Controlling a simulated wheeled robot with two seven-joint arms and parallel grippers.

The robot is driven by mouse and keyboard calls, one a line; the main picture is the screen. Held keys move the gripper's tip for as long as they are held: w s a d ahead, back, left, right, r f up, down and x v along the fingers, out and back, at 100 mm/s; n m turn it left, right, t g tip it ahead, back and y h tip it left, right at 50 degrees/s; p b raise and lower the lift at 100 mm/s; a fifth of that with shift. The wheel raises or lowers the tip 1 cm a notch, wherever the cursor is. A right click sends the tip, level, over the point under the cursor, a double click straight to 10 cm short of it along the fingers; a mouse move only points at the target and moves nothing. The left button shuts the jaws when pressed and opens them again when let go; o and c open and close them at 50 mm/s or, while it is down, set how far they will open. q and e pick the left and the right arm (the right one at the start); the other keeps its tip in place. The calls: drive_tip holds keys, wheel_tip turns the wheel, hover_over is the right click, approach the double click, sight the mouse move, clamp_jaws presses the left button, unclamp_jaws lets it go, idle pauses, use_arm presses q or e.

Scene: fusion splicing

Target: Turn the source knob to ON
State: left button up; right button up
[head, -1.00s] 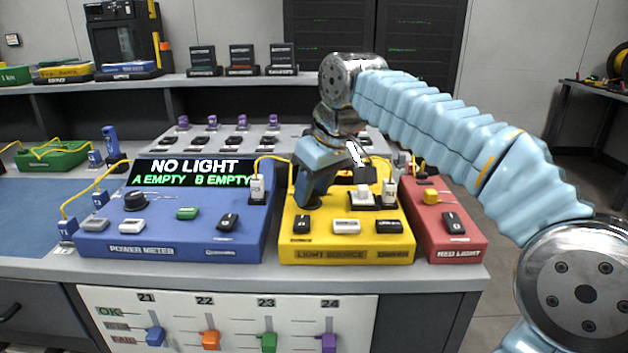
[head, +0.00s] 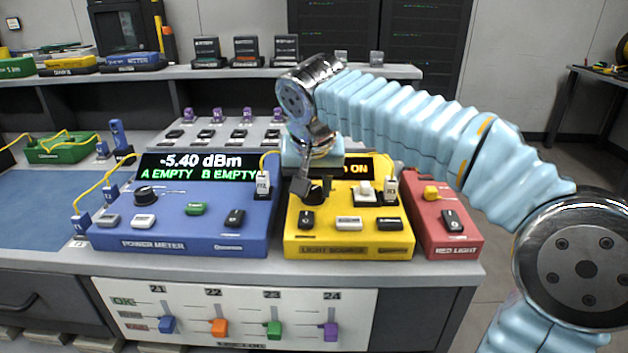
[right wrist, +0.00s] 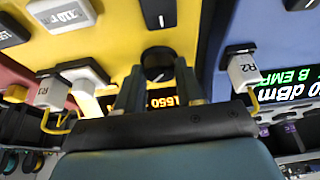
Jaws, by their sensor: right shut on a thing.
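The yellow light source box (head: 300,240) stands at the middle of the bench. Its black round source knob (head: 320,190) is partly hidden behind my right gripper (head: 308,184) in the head view. In the right wrist view, the knob (right wrist: 158,62) sits between the two fingertips of my right gripper (right wrist: 160,78), which is shut on it. The source display (head: 357,166) is partly covered, and its visible end reads "ON". The blue power meter (head: 180,241) reads -5.40 dBm, with A EMPTY and B EMPTY below. My left gripper is not in view.
The red light box (head: 455,240) stands close on the right of the yellow box. White connectors (head: 263,184) with yellow fibres rise on both sides of the knob. A panel with coloured sliders (head: 219,327) hangs on the bench front. The blue mat (head: 40,205) is mostly clear.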

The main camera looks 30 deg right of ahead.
idle(0.4)
drive_tip(key=o, duration=1)
drive_tip(key=shift+o, duration=0.2)
drive_tip(key=p+v, duration=0.1)
drive_tip(key=v, duration=1.2)
drive_tip(key=shift+a+r, duration=0.25)
drive_tip(key=shift+r, duration=0.1)
